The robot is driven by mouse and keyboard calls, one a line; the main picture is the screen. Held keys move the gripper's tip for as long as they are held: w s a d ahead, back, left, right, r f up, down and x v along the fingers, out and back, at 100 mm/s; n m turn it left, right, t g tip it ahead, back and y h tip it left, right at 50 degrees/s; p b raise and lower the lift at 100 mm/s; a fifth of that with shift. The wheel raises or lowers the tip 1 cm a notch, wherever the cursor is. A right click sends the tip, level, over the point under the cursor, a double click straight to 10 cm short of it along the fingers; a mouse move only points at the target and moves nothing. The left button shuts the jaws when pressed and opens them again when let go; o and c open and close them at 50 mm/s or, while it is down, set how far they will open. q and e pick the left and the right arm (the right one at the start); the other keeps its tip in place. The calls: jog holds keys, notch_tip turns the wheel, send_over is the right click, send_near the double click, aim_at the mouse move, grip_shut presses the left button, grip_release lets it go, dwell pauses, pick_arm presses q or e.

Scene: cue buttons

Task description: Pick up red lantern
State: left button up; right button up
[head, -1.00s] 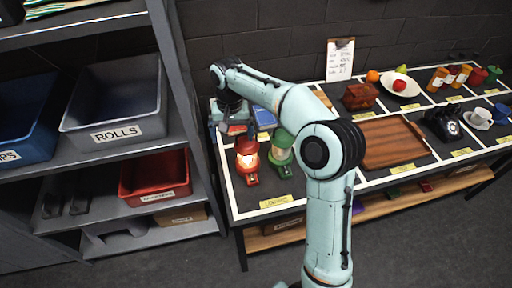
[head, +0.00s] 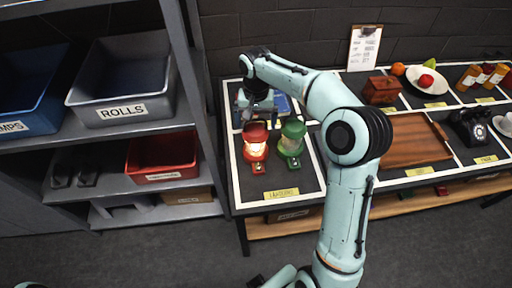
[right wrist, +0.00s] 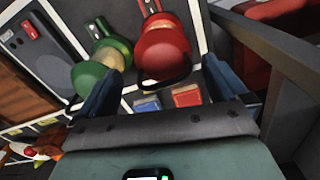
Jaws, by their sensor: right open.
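The red lantern (head: 255,142) stands upright on the left end of the shelf table, in the section with the yellow lantern label. A green lantern (head: 291,140) stands close to its right. My right gripper (head: 256,110) is just behind the red lantern, with its jaws partly hidden in the head view. In the right wrist view the jaws (right wrist: 163,70) are open. The red lantern (right wrist: 163,50) shows between and beyond the fingertips, and the green lantern (right wrist: 104,58) is by the left finger. Whether a finger touches either lantern I cannot tell. My left gripper is not in view.
Small blue and red boxes (right wrist: 147,104) lie behind the lanterns near the gripper. A brown tray (head: 410,140) is right of my arm. A grey rack with a ROLLS bin (head: 122,80) and a red bin (head: 162,155) stands close at left. The table is bare in front of the lanterns.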

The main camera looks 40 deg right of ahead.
aim_at(255, 130)
jog(key=f, duration=0.5)
jog(key=shift+w+d+f, duration=0.1)
jog(key=shift+w+f, duration=0.05)
jog(key=shift+w, duration=0.2)
jog(key=c, duration=1.7)
